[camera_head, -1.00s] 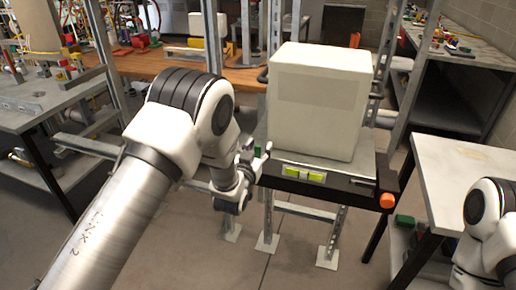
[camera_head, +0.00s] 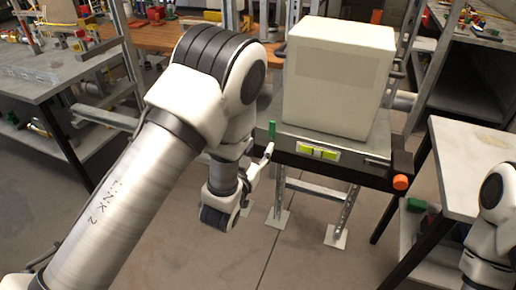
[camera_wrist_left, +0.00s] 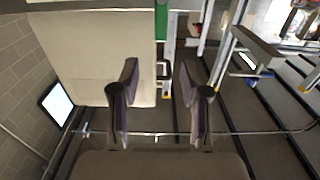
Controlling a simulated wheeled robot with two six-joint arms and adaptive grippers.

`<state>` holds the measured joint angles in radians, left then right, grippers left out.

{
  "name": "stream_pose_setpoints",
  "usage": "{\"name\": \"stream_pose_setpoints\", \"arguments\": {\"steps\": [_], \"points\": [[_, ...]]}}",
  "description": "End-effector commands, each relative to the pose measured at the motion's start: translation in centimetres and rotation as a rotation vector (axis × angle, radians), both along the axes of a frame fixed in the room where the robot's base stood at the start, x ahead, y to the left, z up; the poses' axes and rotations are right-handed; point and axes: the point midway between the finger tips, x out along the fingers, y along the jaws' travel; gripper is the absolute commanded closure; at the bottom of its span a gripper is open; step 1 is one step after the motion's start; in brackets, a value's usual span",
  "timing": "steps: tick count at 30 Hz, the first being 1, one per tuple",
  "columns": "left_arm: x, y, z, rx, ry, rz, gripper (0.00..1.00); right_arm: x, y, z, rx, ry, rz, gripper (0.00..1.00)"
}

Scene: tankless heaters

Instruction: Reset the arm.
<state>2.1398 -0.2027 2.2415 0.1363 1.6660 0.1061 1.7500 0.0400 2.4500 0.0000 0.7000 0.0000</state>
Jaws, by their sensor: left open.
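My left gripper (camera_head: 258,168) is at the end of my raised, bent left arm, just left of the front edge of the stand. In the wrist view its two fingers (camera_wrist_left: 162,90) are spread apart with nothing between them. A large white box (camera_head: 338,78), likely a heater unit, stands upright on the stand (camera_head: 345,168). In the wrist view the box's pale face (camera_wrist_left: 95,60) fills the upper left, beside the fingers. Part of my right arm shows at the right edge of the head view; its gripper is out of view.
A green upright piece (camera_head: 272,130) is at the stand's left front corner, close to my left gripper. An orange knob (camera_head: 400,182) is at its right. Grey tables stand left (camera_head: 60,72) and right (camera_head: 470,160). Open floor (camera_head: 300,265) lies in front.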

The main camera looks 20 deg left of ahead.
Motion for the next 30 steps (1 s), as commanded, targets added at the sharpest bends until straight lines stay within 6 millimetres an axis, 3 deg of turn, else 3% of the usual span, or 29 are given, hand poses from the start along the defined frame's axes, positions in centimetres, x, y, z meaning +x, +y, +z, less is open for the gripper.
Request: {"name": "stream_pose_setpoints", "arguments": {"steps": [9,11,14,17,18,20,22,24,27,30], "points": [[0.0,0.0,-0.4,0.000,0.007,0.000,0.54,0.0,0.0,0.0,0.000,0.000,0.000,0.58],[-0.4,0.3,-1.6,-0.004,0.032,0.007,0.54,0.0,0.0,0.1,0.000,0.000,0.000,0.58],[-2.2,2.0,-6.1,-0.023,0.131,0.043,0.54,0.0,0.0,0.2,0.000,0.000,0.000,0.58],[-6.2,4.0,-12.8,-0.042,0.349,0.088,0.54,0.0,0.0,0.4,0.000,0.000,0.000,0.58],[-8.3,4.7,-15.7,-0.046,0.462,0.104,0.54,0.0,0.0,0.5,0.000,0.000,0.000,0.58],[-12.1,5.5,-19.7,-0.050,0.643,0.122,0.54,0.0,0.0,0.6,0.000,0.000,0.000,0.58],[-17.1,6.0,-23.6,-0.056,0.862,0.136,0.54,0.0,0.0,0.7,0.000,0.000,0.000,0.58],[-22.4,6.2,-26.4,-0.057,1.078,0.137,0.54,0.0,0.0,0.7,0.000,0.000,0.000,0.58],[-28.9,5.9,-28.0,-0.053,1.346,0.115,0.54,0.0,0.0,0.7,0.000,0.000,0.000,0.58],[-32.7,5.4,-28.2,-0.034,1.519,0.079,0.54,0.0,0.0,0.7,0.000,0.000,0.000,0.58]]}}
